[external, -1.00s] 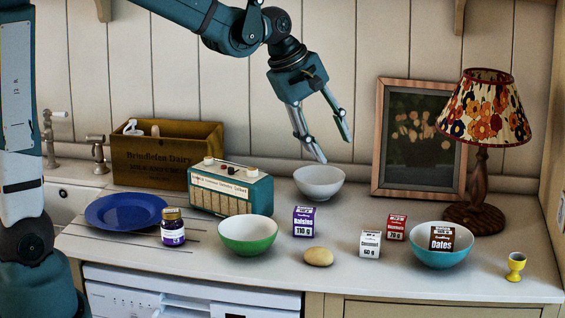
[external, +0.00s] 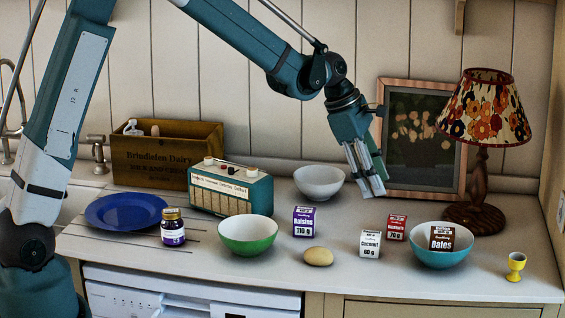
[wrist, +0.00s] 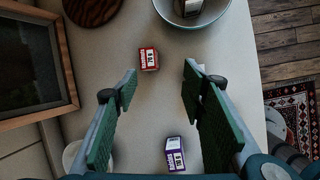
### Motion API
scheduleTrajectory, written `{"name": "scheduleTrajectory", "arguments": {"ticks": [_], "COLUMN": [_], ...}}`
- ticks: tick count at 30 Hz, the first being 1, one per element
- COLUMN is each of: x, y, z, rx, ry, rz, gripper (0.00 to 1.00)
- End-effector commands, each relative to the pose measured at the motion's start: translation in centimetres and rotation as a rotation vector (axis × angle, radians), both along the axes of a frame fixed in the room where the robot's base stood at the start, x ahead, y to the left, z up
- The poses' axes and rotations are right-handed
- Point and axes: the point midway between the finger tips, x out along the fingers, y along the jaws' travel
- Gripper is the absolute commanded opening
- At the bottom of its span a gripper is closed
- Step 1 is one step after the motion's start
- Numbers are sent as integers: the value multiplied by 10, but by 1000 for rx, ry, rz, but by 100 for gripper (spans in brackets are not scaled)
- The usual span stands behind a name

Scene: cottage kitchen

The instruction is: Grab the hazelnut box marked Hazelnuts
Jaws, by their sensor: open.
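A small red box (external: 396,227) marked 70 g stands on the counter left of the turquoise bowl; its name is too small to read surely, but the other boxes read Raisins, Coconut and Dates. In the wrist view the red box (wrist: 149,59) lies ahead of the gap between my fingertips, nearer the left finger. My gripper (external: 375,192) is open and empty, pointing down above and behind the red box. In the wrist view my gripper (wrist: 160,80) has its fingers wide apart, with nothing between the tips.
The white Coconut box (external: 370,244) stands close by, front left of the red box. The turquoise bowl (external: 440,258) holds the Dates box (external: 441,238). The purple Raisins box (external: 303,222), potato-like object (external: 318,256) and white bowl (external: 319,182) are further left. A lamp (external: 481,190) and picture frame (external: 378,150) stand behind.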

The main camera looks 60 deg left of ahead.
Motion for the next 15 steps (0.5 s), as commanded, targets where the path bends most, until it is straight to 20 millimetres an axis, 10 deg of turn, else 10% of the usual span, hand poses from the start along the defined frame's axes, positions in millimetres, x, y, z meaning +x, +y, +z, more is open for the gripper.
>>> {"name": "scheduleTrajectory", "arguments": {"ticks": [15], "x": [44], "y": [5], "z": [-64], "rx": [-107], "ry": [91], "rz": [206], "gripper": [41]}}
